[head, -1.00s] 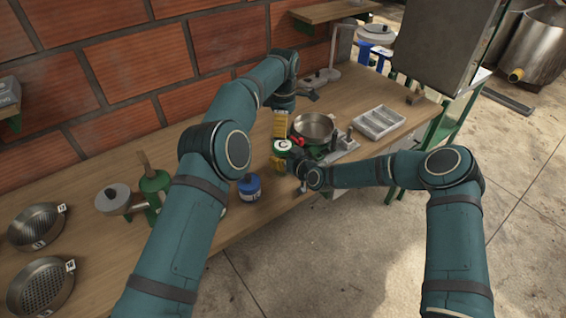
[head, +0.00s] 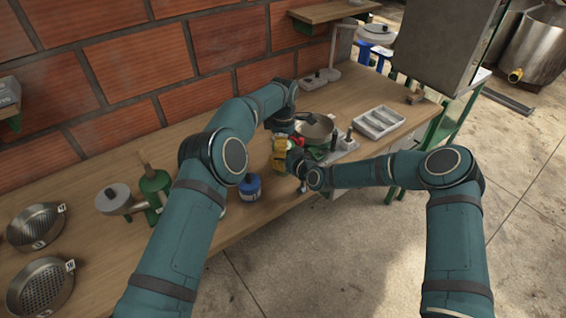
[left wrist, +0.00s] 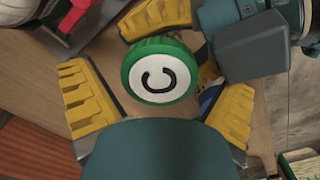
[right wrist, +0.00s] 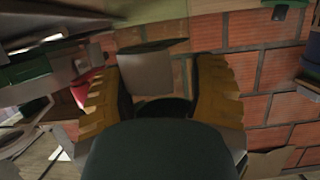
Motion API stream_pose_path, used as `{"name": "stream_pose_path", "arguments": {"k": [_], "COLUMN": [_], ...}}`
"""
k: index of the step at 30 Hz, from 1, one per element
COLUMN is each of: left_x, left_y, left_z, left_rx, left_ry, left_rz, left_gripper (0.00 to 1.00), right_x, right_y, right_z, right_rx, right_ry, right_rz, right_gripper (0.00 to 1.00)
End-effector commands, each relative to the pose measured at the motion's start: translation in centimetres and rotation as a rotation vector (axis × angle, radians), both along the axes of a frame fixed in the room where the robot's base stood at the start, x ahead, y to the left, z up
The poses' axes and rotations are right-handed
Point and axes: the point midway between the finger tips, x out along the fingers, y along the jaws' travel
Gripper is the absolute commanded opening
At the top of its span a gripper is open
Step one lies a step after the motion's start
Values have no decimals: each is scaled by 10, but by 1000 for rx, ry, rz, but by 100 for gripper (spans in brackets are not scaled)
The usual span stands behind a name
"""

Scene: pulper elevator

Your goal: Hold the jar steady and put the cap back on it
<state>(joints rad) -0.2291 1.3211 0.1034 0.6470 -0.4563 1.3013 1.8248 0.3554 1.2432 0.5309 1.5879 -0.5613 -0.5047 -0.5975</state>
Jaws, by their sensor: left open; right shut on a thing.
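The green cap (left wrist: 160,70), with a white top marked C, shows in the left wrist view. It lies between the spread yellow fingers of my left gripper (left wrist: 158,85), which is open and apart from it. In the head view my left gripper (head: 280,148) is right over the cap and hides it. My right gripper (right wrist: 160,78) is shut on the jar (right wrist: 152,72), a greyish body between its fingers. The cap appears to be on top of the held jar; the seam between them is hidden, so I cannot tell how it is seated.
A steel pan (head: 318,127) stands just behind the grippers. A blue-lidded jar (head: 249,186) stands to the left near the front edge. A grey divided tray (head: 379,121) is to the right. Sieves (head: 38,226) lie at the far left of the wooden bench.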

Motion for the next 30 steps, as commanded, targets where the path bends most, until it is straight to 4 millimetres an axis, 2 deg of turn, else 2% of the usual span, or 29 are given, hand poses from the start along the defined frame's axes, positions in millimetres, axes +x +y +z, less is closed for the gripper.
{"name": "stream_pose_path", "arguments": {"k": [4, 5, 9, 11, 16, 19, 30], "left_x": [0, 0, 0, 0, 0, 0, 0], "left_y": [0, 0, 0, 0, 0, 0, 0], "left_z": [0, 0, 0, 0, 0, 0, 0], "left_rx": [0, 0, 0, 0, 0, 0, 0], "left_ry": [0, 0, 0, 0, 0, 0, 0], "left_rz": [0, 0, 0, 0, -24, -119, -783], "left_gripper": [100, 96, 47, 26, 24, 24, 24], "right_x": [0, 0, 0, 0, 0, 0, 0], "right_y": [0, 0, 0, 0, 0, 0, 0], "right_z": [0, 0, 0, 0, 0, 0, 0], "right_rx": [0, 0, 0, 0, 0, 0, 0], "right_ry": [0, 0, 0, 0, 0, 0, 0], "right_rz": [0, 0, 0, 0, 0, 0, 0], "right_gripper": [0, 0, 0, 0, 0, 0, 0]}}
